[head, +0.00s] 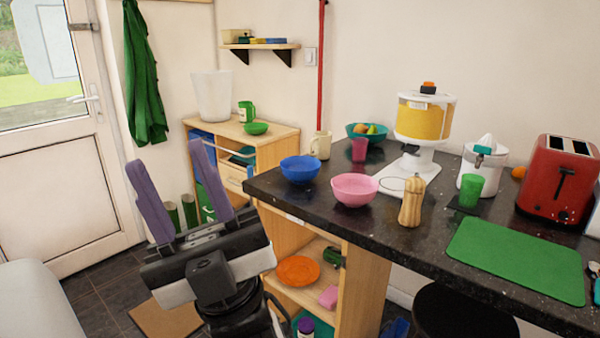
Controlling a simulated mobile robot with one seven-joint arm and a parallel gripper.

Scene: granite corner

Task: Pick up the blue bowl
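The blue bowl (300,172) stands upright on the dark granite counter (400,240), near its left end. It looks empty. A pink bowl (354,192) is just to its right and nearer to me. My gripper (172,170) is to the left of the counter, in front of the wooden cabinet and the door. Its two purple fingers point up and are spread wide apart, with nothing between them. It is clear of the blue bowl.
A beige mug (321,146) stands behind the blue bowl, and a wooden pepper mill (411,202) is right of the pink bowl. A green mat (515,260) lies at the right. A shelf with an orange plate (298,270) is below the counter.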

